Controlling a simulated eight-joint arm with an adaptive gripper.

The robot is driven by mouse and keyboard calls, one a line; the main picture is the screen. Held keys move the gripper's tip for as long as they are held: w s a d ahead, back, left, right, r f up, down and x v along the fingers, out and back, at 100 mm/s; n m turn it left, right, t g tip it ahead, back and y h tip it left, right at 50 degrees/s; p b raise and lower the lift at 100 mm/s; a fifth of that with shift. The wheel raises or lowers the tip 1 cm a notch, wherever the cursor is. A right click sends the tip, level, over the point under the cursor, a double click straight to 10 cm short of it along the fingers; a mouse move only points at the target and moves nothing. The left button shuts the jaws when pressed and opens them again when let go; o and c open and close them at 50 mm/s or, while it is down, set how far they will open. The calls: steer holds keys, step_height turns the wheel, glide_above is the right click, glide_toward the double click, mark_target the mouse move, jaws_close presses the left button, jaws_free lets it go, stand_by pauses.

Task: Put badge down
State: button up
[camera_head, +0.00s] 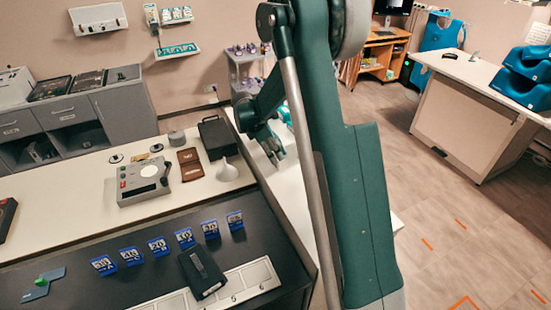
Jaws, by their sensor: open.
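My gripper (275,155) is at the end of my green arm, just right of the black box on the white counter. It is small in view and partly hidden by my own arm. It is open, and I see nothing between its fingers. I cannot identify a badge for certain. A flat brown item (190,158), like a small leather holder, lies on the white counter (60,205) left of the gripper and apart from it. It may be the badge, but its face is too small to read.
In front, a dark panel (80,250) bears several blue numbered tags and a black case (202,272). A white surface (292,185) lies beneath the gripper.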

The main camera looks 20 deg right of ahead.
steer(key=v, duration=0.6)
stand_by(0.3)
steer(key=shift+r, duration=0.15)
steer(key=s+a+r+m+t+y, duration=0.15)
steer(key=s+a+r+m, duration=0.25)
steer(key=s+r, duration=0.55)
steer(key=s+a+r+m+t+y, duration=0.1)
steer(key=s+a+r+m+t, duration=0.2)
steer(key=s+r, duration=0.6)
steer(key=s+a+m+t, duration=0.1)
steer(key=s+a+m, duration=0.1)
steer(key=s, duration=0.5)
steer(key=s+a+m+y, duration=0.1)
steer(key=s+a+m, duration=0.2)
steer(key=s+m, duration=0.2)
steer(key=s+a+f+m+t+y, duration=0.1)
steer(key=s+m, duration=0.3)
steer(key=s, duration=0.7)
steer(key=shift+a+t, duration=0.35)
steer(key=shift+a, duration=0.4)
